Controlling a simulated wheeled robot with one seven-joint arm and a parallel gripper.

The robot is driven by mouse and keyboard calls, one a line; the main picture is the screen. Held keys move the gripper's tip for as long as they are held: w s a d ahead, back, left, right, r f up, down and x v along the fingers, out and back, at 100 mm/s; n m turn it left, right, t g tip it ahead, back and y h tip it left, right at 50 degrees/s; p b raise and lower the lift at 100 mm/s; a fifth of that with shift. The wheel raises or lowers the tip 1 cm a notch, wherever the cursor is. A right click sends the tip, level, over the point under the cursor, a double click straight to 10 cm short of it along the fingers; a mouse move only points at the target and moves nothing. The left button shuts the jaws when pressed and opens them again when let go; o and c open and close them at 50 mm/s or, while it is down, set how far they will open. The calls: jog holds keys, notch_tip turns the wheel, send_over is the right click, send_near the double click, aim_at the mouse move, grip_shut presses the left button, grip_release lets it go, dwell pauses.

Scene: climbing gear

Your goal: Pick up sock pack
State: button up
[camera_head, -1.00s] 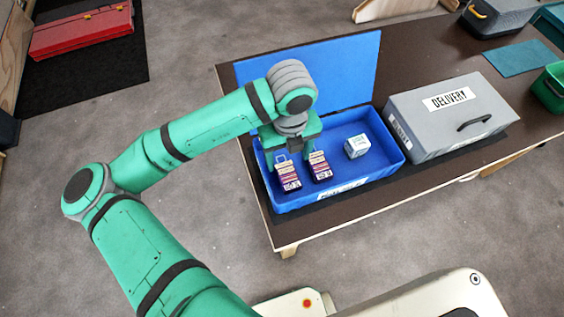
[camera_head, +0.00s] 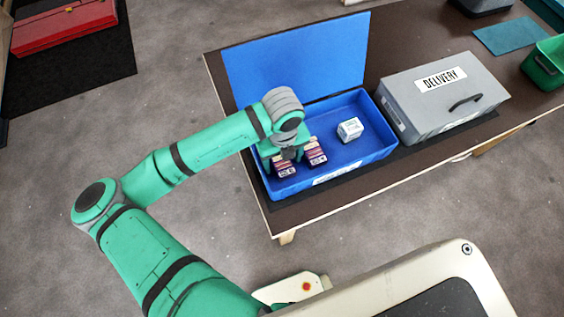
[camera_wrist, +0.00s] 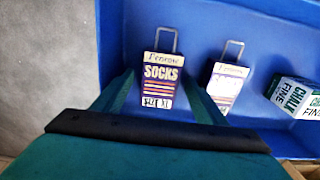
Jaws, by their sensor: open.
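Two striped sock packs in cream and purple lie in the open blue box (camera_head: 375,154). The left sock pack (camera_head: 284,171) reads "SOCKS" in the wrist view (camera_wrist: 162,82), where a wire hanger loop shows at its top. The right sock pack (camera_head: 315,152) also shows in the wrist view (camera_wrist: 227,85), partly hidden at its lower end by a finger. My gripper (camera_wrist: 160,97) is open above the box, with its fingers on either side of the left pack. I cannot tell whether they touch it.
A white and green chalk block box (camera_head: 349,130) lies to the right in the blue box. The blue lid (camera_head: 298,55) stands open behind. A closed grey delivery box (camera_head: 440,90) stands to the right on the brown table (camera_head: 405,35). A green bin (camera_head: 545,68) is at far right.

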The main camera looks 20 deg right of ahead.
jog(key=shift+f, duration=0.2)
jog(key=c, duration=1.2)
jog(key=shift+o, duration=0.2)
jog(key=shift+r, duration=0.15)
